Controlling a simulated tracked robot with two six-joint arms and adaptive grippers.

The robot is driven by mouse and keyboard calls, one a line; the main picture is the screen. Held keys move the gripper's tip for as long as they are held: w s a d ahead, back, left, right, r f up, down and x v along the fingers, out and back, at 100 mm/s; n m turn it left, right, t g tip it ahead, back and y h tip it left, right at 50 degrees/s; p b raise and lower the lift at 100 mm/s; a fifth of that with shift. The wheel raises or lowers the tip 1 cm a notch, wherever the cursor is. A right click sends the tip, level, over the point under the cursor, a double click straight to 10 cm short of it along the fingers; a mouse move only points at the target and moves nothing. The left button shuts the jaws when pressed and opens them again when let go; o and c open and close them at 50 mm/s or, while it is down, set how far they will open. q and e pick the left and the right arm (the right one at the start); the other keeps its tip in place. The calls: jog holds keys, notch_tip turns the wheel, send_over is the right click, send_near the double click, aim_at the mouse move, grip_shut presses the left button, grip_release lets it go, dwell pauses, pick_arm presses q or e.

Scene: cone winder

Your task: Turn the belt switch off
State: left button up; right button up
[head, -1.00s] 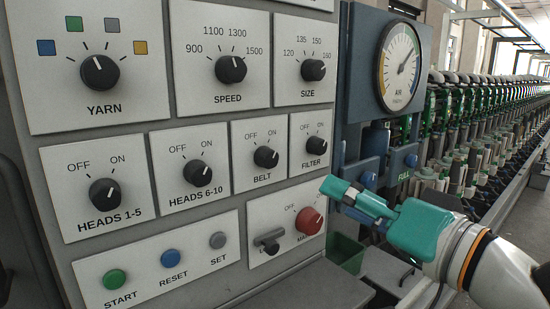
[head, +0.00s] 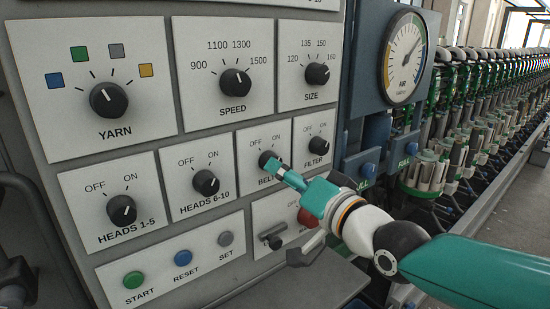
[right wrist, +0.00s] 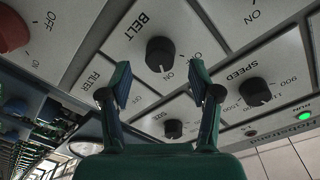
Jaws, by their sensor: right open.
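The black belt knob (head: 266,158) is on a white plate in the lower knob row, with OFF and ON marks above it. In the head view my right gripper (head: 277,169) is in front of its lower right side and hides part of it and of its label. In the right wrist view the belt knob (right wrist: 160,54) lies ahead, between the two open fingertips (right wrist: 159,77). No grip on it shows. Its pointer seems turned toward ON, but it is small. My left gripper is not in view.
The filter knob (head: 318,146) is close on the right, the heads 6-10 knob (head: 206,182) on the left. The red main knob (head: 305,217) is below, partly hidden by my right arm. A pressure gauge (head: 404,58) stands at the right.

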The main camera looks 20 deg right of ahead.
jog(key=x, duration=0.3)
jog(key=shift+w+a+p, duration=0.1)
jog(key=shift+w+p, duration=0.2)
jog(key=shift+p, duration=0.05)
